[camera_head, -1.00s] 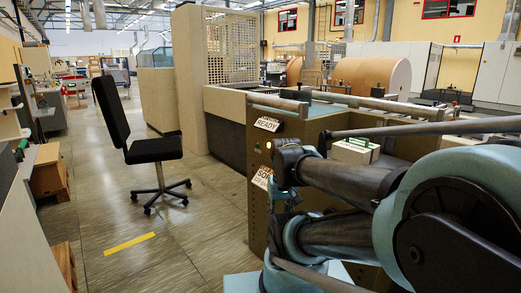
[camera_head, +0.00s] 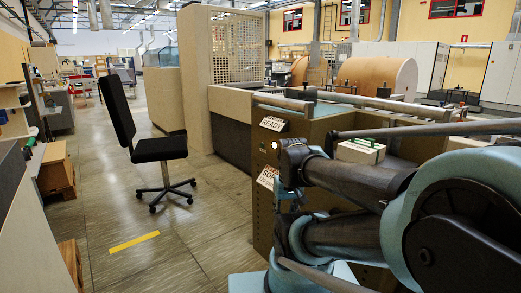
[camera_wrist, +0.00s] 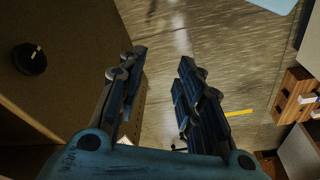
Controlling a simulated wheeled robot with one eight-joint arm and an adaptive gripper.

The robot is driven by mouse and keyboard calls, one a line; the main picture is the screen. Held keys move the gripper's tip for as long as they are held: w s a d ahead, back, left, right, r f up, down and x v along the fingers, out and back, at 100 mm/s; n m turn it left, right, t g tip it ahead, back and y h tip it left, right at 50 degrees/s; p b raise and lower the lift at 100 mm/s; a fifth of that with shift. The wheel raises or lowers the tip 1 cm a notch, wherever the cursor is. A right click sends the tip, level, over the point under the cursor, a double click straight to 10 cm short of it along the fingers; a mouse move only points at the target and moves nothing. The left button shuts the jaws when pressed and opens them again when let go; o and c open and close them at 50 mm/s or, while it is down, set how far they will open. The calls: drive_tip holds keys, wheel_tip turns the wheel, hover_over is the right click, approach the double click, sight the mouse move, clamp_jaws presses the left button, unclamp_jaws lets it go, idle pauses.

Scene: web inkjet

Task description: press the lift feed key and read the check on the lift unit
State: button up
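A brown unit with a white READY label (camera_head: 272,124) stands right of centre in the head view. A second white label (camera_head: 267,177), partly hidden by my arm, sits lower on it. A small light spot (camera_head: 274,145) shows between the labels. I cannot make out a key marked lift feed or a check reading. In the wrist view, a black knob (camera_wrist: 30,58) with a pale mark sits on a brown panel (camera_wrist: 65,90) at the left. My gripper (camera_wrist: 162,58) is open and empty, its fingers apart over the floor, right of the panel and not touching the knob.
A black office chair (camera_head: 158,150) stands on the floor left of the unit. A yellow floor strip (camera_head: 134,242) lies in front of it. Wooden crates (camera_head: 57,170) line the left side.

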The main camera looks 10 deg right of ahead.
clamp_jaws()
idle(1.0)
